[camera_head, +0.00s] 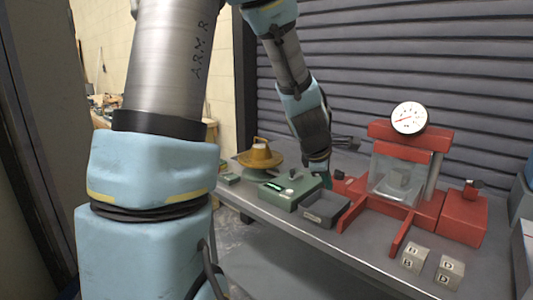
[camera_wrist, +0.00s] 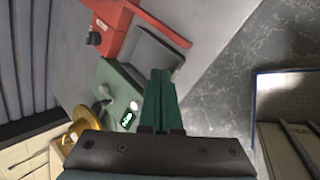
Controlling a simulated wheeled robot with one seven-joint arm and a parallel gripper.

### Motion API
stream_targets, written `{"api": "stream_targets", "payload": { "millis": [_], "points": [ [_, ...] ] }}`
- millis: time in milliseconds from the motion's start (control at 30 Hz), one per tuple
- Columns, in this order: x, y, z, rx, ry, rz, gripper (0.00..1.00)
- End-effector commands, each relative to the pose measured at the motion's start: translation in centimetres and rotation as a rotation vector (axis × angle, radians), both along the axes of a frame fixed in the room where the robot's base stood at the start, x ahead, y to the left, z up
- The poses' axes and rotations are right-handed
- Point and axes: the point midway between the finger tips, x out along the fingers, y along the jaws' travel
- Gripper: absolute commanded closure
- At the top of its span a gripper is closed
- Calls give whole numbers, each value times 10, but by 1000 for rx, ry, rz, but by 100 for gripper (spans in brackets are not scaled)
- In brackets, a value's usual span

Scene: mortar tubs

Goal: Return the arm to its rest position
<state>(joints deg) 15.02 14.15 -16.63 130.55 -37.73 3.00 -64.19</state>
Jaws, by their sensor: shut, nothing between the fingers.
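My arm reaches across the upper part of the head view, from the left down to the bench. My gripper (camera_wrist: 160,98) shows in the wrist view as two green fingers lying together, with nothing between them. In the head view the end of the arm hangs above the back of the bench, near a green box and a grey tray; its fingertips are hard to make out there. In the wrist view the fingers overlap the edge of the green box (camera_wrist: 118,88) and the grey tray (camera_wrist: 150,55); I cannot tell the gap.
A red press frame (camera_head: 425,200) with a dial gauge (camera_head: 409,118) stands right of the grey tray (camera_head: 325,212). Lettered cubes (camera_head: 414,259) sit at the bench's front. A yellow-brown device (camera_head: 259,158) stands left of the green box (camera_head: 287,190). A slatted wall (camera_head: 470,70) closes the back.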

Motion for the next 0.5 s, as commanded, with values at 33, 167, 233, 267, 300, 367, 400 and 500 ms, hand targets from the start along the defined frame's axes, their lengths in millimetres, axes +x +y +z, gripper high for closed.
{"api": "stream_targets", "payload": {
  "millis": [33, 167, 233, 267, 300, 367, 400, 500],
  "points": [
    [-7, 29, -3, 98, -27, -117, 100],
    [-34, 101, -15, 353, -64, -480, 100],
    [-53, 138, -20, 466, -61, -669, 100],
    [-61, 152, -22, 507, -57, -746, 100],
    [-72, 169, -25, 554, -48, -843, 100],
    [-86, 191, -27, 610, -37, -971, 100],
    [-95, 203, -29, 637, -28, -1046, 100],
    [-111, 225, -31, 680, -10, -1178, 100]
  ]
}}
